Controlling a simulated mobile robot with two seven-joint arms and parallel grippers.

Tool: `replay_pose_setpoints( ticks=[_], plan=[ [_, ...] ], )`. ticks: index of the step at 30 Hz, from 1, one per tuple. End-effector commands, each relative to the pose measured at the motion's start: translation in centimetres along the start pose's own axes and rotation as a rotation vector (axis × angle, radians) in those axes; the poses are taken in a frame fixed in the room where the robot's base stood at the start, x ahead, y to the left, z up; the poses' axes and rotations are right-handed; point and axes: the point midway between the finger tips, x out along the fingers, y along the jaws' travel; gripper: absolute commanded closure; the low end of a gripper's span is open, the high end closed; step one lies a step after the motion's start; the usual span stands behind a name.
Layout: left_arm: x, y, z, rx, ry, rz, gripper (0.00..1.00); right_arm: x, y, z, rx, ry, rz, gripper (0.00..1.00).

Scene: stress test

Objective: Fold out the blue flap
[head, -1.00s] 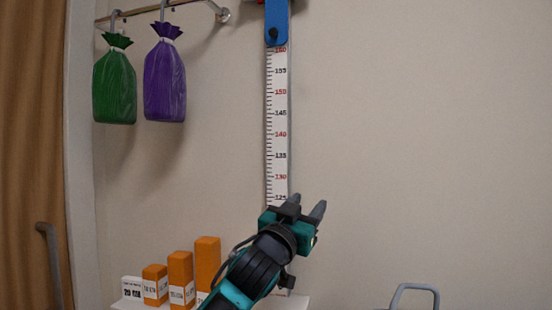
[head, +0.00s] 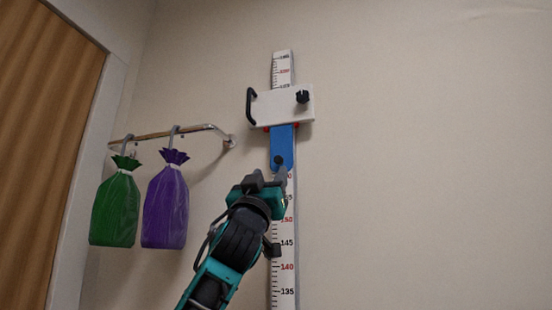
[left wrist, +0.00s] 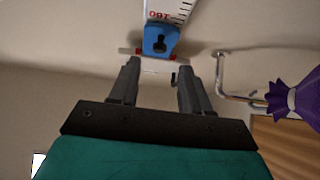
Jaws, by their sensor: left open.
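The blue flap (head: 281,142) hangs down flat along the ruler, below a white slider block (head: 283,105). It has a dark knob near its lower end. My left gripper (head: 268,178) is open, with its fingertips pointing up at the flap's lower end; in the head view one fingertip overlaps the flap's lower edge. In the left wrist view the flap (left wrist: 160,36) lies beyond the gap between the open fingers (left wrist: 157,68), with nothing held. I cannot tell whether a finger touches it. My right gripper is out of view.
The ruler (head: 288,260) runs up the beige wall. The slider carries a black handle (head: 251,105) and a black knob (head: 302,97). To the left, a metal rail (head: 180,133) holds a green bag (head: 115,210) and a purple bag (head: 166,205). Wall space to the right is bare.

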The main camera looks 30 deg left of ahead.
Motion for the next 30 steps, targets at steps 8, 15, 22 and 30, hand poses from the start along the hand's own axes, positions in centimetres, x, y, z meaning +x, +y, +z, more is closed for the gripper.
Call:
replay_pose_setpoints(
  ticks=[8,15,22,30],
  plan=[
    [4.8,0.0,-0.2,0.0,-0.001,0.0,0.53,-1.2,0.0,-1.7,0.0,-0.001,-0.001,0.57],
    [6.2,0.1,0.0,0.0,0.0,0.001,0.53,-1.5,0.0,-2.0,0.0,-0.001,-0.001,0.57],
    [6.3,0.1,0.0,0.0,0.001,0.002,0.53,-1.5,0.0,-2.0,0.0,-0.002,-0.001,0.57],
    [6.2,0.1,0.0,0.0,0.0,0.001,0.73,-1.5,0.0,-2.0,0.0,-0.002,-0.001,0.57]
  ],
)
